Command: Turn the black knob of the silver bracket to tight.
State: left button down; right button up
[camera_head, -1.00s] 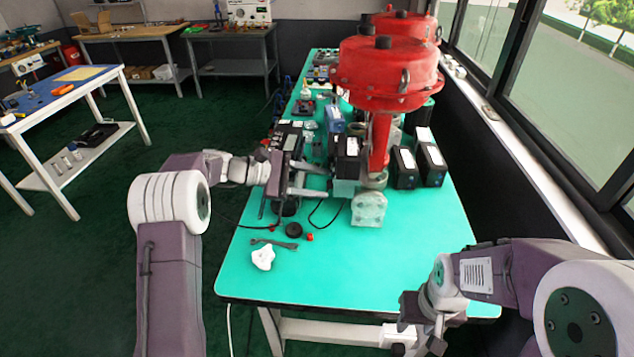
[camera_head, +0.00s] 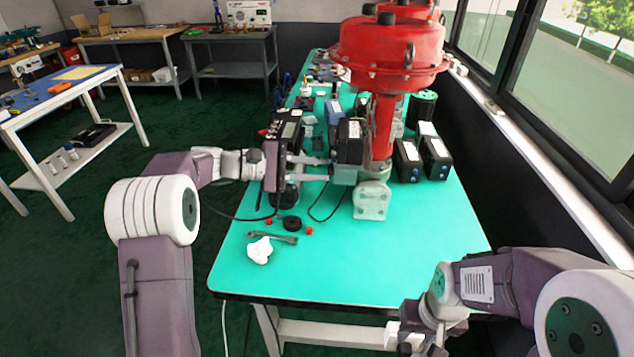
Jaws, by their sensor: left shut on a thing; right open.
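The red valve actuator (camera_head: 388,55) stands at the table's right side on a red post. A black box (camera_head: 350,142) is mounted beside the post. The silver bracket (camera_head: 345,176) sits under that box. My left gripper (camera_head: 328,169) reaches in from the left, level, with its fingertips at the bracket's left side. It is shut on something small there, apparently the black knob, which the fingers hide. The knob's setting cannot be read. My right gripper (camera_head: 416,340) is open and empty, low at the table's front right edge.
A wrench (camera_head: 273,237), a black round cap (camera_head: 292,223), small red pieces and a white lobed knob (camera_head: 259,250) lie on the green tabletop (camera_head: 360,265). Black boxes (camera_head: 436,160) stand right of the post. The front tabletop is mostly clear.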

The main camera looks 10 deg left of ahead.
pick_arm(q)
jog(key=shift+s+f+m+t+h+b, duration=0.15)
jog(key=shift+m+t+h+b, duration=0.35)
jog(key=shift+m+b, duration=1.7)
jog(key=shift+n+b, duration=0.7)
jog(key=shift+n, duration=0.1)
jog(key=c, duration=1.3)
grip_release()
jog(key=shift+o, duration=0.2)
jog(key=p+v, duration=0.1)
jog(key=v, duration=0.8)
